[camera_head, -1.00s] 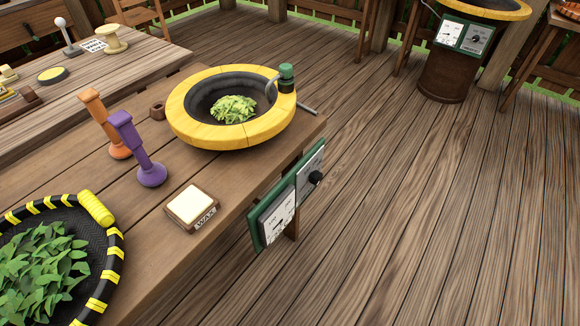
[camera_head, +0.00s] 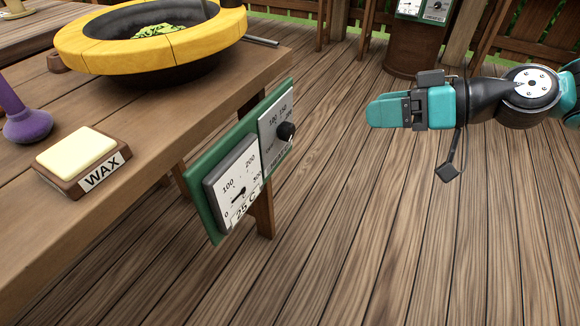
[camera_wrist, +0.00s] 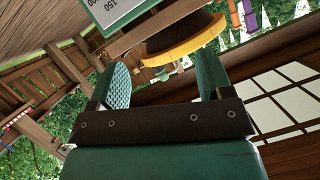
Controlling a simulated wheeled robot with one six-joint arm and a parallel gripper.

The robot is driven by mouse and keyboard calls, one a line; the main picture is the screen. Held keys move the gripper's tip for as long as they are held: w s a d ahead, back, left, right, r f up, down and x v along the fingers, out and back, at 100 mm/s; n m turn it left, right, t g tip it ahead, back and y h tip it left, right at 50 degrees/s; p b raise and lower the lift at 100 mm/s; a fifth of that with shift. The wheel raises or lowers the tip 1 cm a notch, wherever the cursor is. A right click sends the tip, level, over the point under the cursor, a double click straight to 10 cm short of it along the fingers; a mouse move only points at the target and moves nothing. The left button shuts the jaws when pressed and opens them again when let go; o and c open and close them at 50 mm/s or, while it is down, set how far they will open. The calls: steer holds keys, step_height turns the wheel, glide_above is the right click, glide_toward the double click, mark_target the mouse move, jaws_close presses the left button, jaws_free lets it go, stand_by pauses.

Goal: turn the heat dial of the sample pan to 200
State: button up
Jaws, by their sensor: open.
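The sample pan (camera_head: 85,50) has a yellow rim and a dark bowl with green leaves inside, and stands on the table. A green panel (camera_head: 203,205) hangs at the table's side edge. My gripper (camera_head: 370,111) is to the right of the panel, pointing left, apart from the knob. In the wrist view my gripper (camera_wrist: 160,82) is open with nothing between the fingers. That view is tilted and shows part of a white numbered plate (camera_wrist: 115,8).
A metal rod (camera_head: 262,41) sticks out by the pan. The wooden floor between the panel and my arm is clear. Another panel and barrel (camera_head: 415,50) stand at the back.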

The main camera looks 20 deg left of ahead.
mark_target(292, 133)
steer(key=w+a+f+t+y+b, duration=0.1)
steer(key=w+f+y+b, duration=0.2)
steer(key=f, duration=0.5)
steer(key=w+a+f+t+y+b, duration=0.1)
steer(key=w+f+b, duration=0.2)
steer(key=f+b, duration=0.45)
steer(key=a, duration=0.5)
steer(key=w+a+b, duration=0.1)
steer(key=a, duration=0.5)
steer(key=a+f, duration=0.1)
steer(key=a, duration=0.5)
steer(key=shift+w+a, duration=0.2)
steer(key=shift+w, duration=0.15)
steer(key=shift+c, duration=0.5)
steer(key=c, duration=0.8)
